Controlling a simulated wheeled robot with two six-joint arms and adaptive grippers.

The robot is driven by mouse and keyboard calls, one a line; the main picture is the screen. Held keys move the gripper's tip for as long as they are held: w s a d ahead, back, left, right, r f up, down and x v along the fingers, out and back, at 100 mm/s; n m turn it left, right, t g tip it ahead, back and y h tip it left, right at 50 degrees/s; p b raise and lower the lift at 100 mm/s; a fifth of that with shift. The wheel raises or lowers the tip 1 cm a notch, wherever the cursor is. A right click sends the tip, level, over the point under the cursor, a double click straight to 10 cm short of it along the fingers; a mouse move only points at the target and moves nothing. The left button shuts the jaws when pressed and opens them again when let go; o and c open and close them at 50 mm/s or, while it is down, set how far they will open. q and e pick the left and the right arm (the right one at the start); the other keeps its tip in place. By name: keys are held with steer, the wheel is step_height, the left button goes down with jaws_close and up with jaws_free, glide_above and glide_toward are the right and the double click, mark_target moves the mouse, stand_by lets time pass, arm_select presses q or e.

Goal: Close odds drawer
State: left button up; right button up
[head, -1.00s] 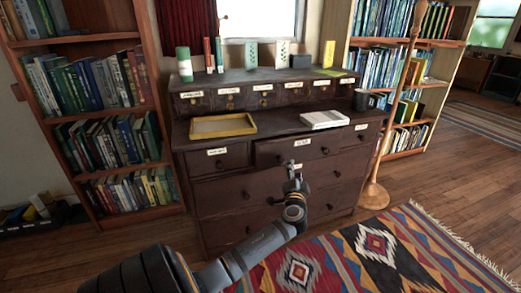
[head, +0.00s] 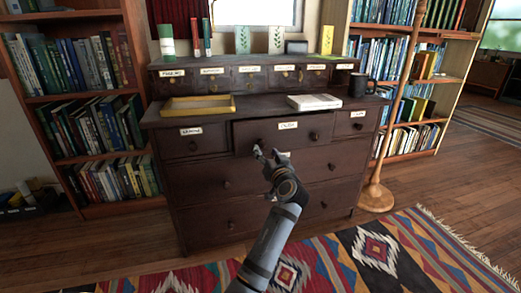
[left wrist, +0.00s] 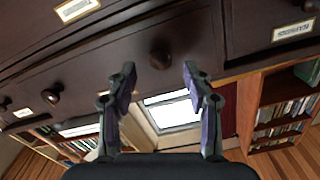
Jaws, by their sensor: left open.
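The dark chest (head: 210,175) stands ahead in the head view. Its top middle drawer (head: 290,131) sticks out a little past its neighbours and bears a pale label too small to read surely. My left gripper (head: 263,153) is in front of this drawer, near its left knob, and hides part of the front. In the left wrist view the gripper (left wrist: 157,75) is open. A round knob (left wrist: 160,55) shows between the fingertips, with no clear contact. A second knob (left wrist: 52,93) and a label (left wrist: 77,9) show to the left. My right gripper is out of view.
A yellow-rimmed tray (head: 198,106), a white book (head: 314,101) and a dark mug (head: 362,85) sit on the chest. Bookcases flank it. A wooden pole on a round base (head: 377,197) stands at its right. A patterned rug (head: 375,250) lies in front.

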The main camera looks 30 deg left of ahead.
mark_target(262, 146)
arm_select(q)
steer(key=b+x, duration=0.1)
steer(key=x, duration=0.4)
steer(key=shift+s+f, duration=0.1)
steer(key=shift+f, duration=0.05)
steer(key=shift+w+a, duration=0.35)
steer(key=shift+a, duration=0.05)
jaws_close()
